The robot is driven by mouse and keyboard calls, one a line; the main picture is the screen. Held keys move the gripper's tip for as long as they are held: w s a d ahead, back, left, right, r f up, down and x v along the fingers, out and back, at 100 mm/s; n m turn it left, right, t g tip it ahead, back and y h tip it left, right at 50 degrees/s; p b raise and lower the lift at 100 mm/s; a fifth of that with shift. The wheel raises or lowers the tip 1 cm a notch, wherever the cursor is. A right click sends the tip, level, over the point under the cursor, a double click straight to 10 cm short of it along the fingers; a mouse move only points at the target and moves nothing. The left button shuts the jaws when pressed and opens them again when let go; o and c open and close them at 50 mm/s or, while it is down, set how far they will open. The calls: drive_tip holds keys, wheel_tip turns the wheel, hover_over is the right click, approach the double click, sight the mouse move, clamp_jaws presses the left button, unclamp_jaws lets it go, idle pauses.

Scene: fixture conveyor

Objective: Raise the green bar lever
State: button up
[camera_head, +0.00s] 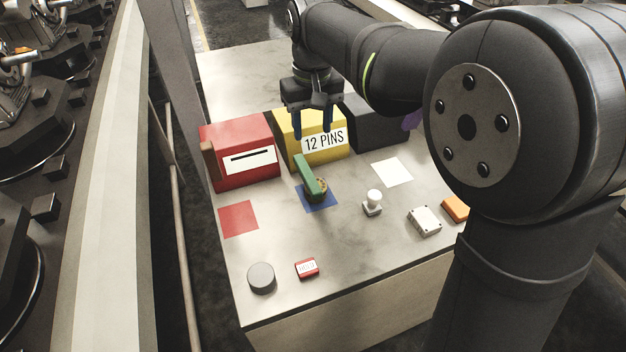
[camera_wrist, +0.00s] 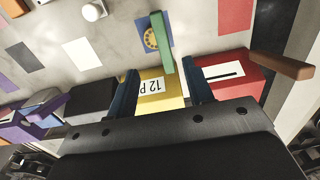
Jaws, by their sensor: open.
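The green bar lever (camera_head: 308,175) stands tilted on a round brown base (camera_head: 318,188) over a blue square (camera_head: 328,204) on the table. It also shows in the wrist view (camera_wrist: 161,43), with its bar reaching from the base toward my gripper. My gripper (camera_head: 312,134) is open with nothing between its fingers. In the wrist view, the two dark fingers of my gripper (camera_wrist: 158,85) stand either side of the yellow box's label, apart from the lever.
A red box (camera_head: 226,176) with a brown bar (camera_head: 209,160), a yellow box (camera_head: 287,129) labelled "12 PINS" and a black box (camera_head: 383,127) line the back. A white knob (camera_head: 374,198), a grey block (camera_head: 425,222) and a grey cylinder (camera_head: 261,279) stand in front.

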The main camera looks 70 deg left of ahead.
sight(313, 184)
wheel_tip(313, 184, down, 17)
drive_tip(key=shift+f, duration=0.1)
idle(0.3)
drive_tip(key=shift+c, duration=0.5)
clamp_jaws()
